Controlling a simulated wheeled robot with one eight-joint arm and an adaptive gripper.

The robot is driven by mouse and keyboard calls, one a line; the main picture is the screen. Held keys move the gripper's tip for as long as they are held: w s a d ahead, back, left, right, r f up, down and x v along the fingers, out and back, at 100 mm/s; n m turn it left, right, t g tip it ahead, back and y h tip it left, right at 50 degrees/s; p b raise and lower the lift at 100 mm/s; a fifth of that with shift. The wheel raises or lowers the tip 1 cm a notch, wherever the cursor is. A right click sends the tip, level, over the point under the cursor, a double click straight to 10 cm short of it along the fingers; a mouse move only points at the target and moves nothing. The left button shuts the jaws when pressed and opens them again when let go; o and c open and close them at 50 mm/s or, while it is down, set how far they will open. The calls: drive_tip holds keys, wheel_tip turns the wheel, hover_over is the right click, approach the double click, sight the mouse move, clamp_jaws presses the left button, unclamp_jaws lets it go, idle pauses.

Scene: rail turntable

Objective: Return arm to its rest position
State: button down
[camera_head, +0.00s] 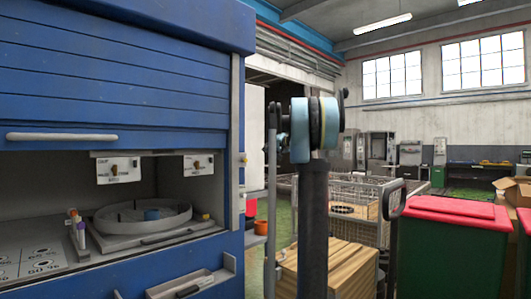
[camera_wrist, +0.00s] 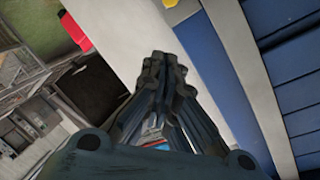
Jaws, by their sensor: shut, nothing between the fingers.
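My gripper (camera_wrist: 165,75) shows in the wrist view with its dark fingers drawn together and nothing between them. The wrist view is tilted, with a pale panel and a blue surface (camera_wrist: 215,80) beyond the fingertips. In the head view my arm (camera_head: 313,215) stands upright right of the blue cabinet (camera_head: 120,85), outside its opening. The gripper itself cannot be made out in the head view.
Inside the cabinet a round grey turntable (camera_head: 115,219) carries a small blue piece (camera_head: 152,213). Coloured tubes (camera_head: 77,228) stand left of it. A wooden crate (camera_head: 328,270), a wire cage (camera_head: 350,190) and a red-lidded green bin (camera_head: 452,245) stand at right.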

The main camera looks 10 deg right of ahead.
idle(0.4)
drive_tip(key=s+a+f+n+g, duration=0.15)
drive_tip(key=s+a+f, duration=0.25)
drive_tip(key=s+f, duration=0.45)
drive_tip(key=s+a+f+n+g+h, duration=0.1)
drive_tip(key=s+a+f+g, duration=0.35)
drive_tip(key=s, duration=0.75)
drive_tip(key=s+a+f+n+g, duration=0.1)
drive_tip(key=s+a+f, duration=0.2)
drive_tip(key=s+f, duration=0.7)
drive_tip(key=s+d+f+g+h, duration=0.2)
drive_tip(key=s+d+f+h, duration=0.1)
drive_tip(key=s+f, duration=1)
drive_tip(key=s+d+f+g+h, duration=0.3)
drive_tip(key=s+d+f, duration=0.1)
drive_tip(key=s+f, duration=0.9)
drive_tip(key=s, duration=0.4)
drive_tip(key=shift+s+d+h, duration=0.2)
drive_tip(key=shift+d+h, duration=0.1)
drive_tip(key=shift+d, duration=0.1)
drive_tip(key=shift+n, duration=0.25)
drive_tip(key=shift+w+f, duration=0.2)
drive_tip(key=shift+w, duration=0.25)
